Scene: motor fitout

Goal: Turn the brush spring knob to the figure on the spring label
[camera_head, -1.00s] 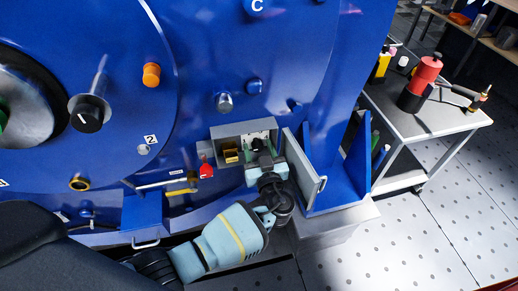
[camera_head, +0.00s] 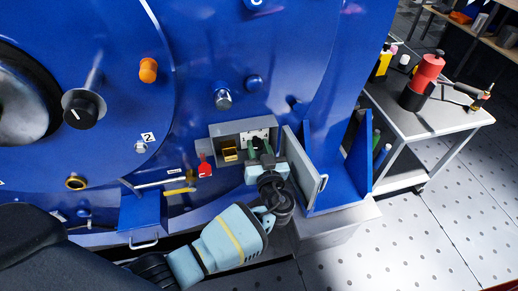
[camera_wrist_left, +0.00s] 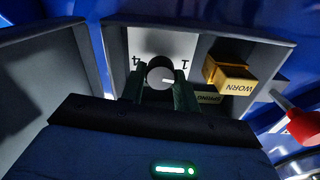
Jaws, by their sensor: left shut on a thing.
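The dark round brush spring knob (camera_wrist_left: 160,72), with a white pointer mark, sits inside an open grey box (camera_head: 217,136) on the blue motor. My left gripper (camera_head: 262,148) reaches into the box from below. In the left wrist view its two green fingers (camera_wrist_left: 161,88) stand on either side of the knob and are shut on it. Upside-down figures 4 and 1 show on the white plate (camera_wrist_left: 184,42) around the knob. The spring label (camera_wrist_left: 208,98) is partly hidden low in the box, and its figure cannot be read. My right gripper is not in view.
A yellow block marked WORN (camera_wrist_left: 232,80) sits beside the knob in the box. The box's open door (camera_head: 303,165) stands to the right. A red tag or handle (camera_head: 205,168) hangs at the left. A trolley (camera_head: 420,125) with tools stands further right.

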